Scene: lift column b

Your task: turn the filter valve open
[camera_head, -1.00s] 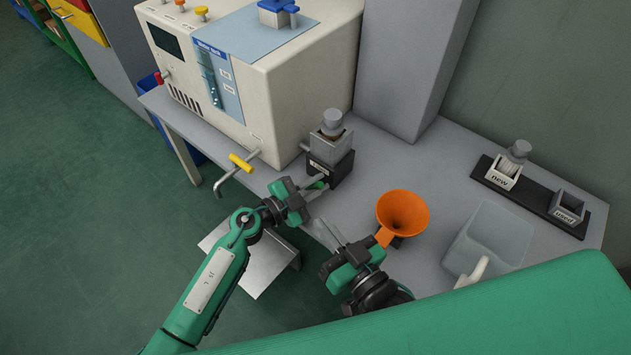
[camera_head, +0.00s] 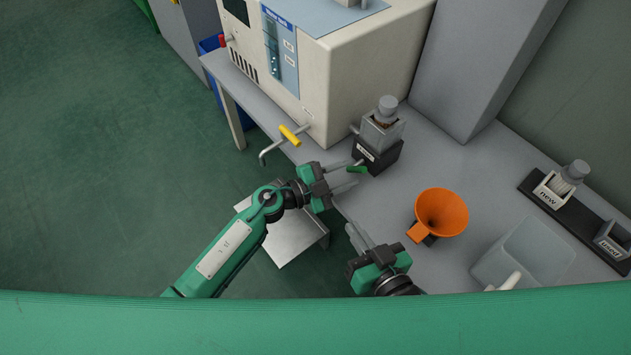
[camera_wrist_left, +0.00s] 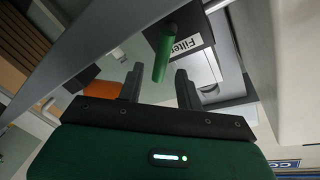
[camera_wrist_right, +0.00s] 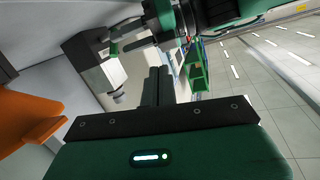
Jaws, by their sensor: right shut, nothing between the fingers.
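The filter valve's green handle (camera_head: 357,169) sticks out at the front of a black block labelled "Filter" (camera_head: 379,155), near the table's front edge. My left gripper (camera_head: 348,176) is open, with its fingertips close to the handle. In the left wrist view the green handle (camera_wrist_left: 161,58) lies ahead of and between the two spread fingers (camera_wrist_left: 158,80); I cannot tell whether it touches them. My right gripper (camera_head: 354,229) is shut and empty, in front of the table edge. Its closed fingers (camera_wrist_right: 157,83) also show in the right wrist view.
A yellow-handled lever (camera_head: 290,136) juts from the beige machine (camera_head: 370,70). An orange funnel (camera_head: 442,211), a clear container (camera_head: 525,252) and a black holder (camera_head: 547,208) occupy the right side.

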